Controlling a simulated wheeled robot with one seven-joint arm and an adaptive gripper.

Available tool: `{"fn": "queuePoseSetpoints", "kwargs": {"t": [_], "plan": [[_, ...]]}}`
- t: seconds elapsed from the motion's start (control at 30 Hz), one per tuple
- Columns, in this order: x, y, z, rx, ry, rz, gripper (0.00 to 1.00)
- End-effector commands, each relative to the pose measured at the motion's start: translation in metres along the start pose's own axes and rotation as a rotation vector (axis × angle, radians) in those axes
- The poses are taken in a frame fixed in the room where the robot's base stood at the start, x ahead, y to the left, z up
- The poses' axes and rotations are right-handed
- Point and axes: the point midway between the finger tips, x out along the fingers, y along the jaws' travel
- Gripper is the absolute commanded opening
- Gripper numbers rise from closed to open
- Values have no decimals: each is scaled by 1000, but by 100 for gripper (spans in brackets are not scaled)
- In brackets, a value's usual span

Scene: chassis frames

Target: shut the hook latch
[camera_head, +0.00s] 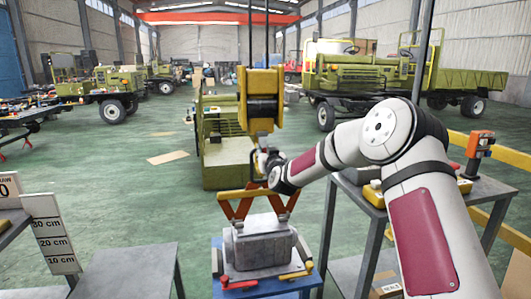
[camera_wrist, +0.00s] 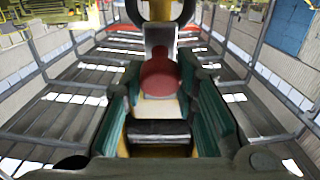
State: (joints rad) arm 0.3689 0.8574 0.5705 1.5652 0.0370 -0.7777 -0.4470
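The hook (camera_head: 262,160) hangs under a yellow hoist block (camera_head: 259,100) in the head view, mostly hidden by my gripper (camera_head: 269,168). The wrist view looks upside down, with the roof low in the picture. There the dark hook (camera_wrist: 160,10) is at the top and a red rounded piece (camera_wrist: 160,76), probably its latch, is in the middle. My gripper (camera_wrist: 161,62) has its two green-padded fingers spread either side of the red piece. I see a gap at each pad, and cannot tell whether the latch is open or shut.
A grey metal casting (camera_head: 262,245) sits below the hook, with orange lifting arms (camera_head: 258,202) above it, on a blue stand (camera_head: 217,268). Grey tables (camera_head: 130,270) stand at left, and another table (camera_head: 357,192) stands at right behind my arm. Green vehicles (camera_head: 350,80) stand farther back.

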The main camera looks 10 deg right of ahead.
Motion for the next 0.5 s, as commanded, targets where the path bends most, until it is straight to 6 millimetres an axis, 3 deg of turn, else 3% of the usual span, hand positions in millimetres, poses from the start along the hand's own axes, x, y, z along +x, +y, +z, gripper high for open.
{"fn": "queuePoseSetpoints", "kwargs": {"t": [0.5], "plan": [[10, 1, 11, -2, 142, 3, 0]]}}
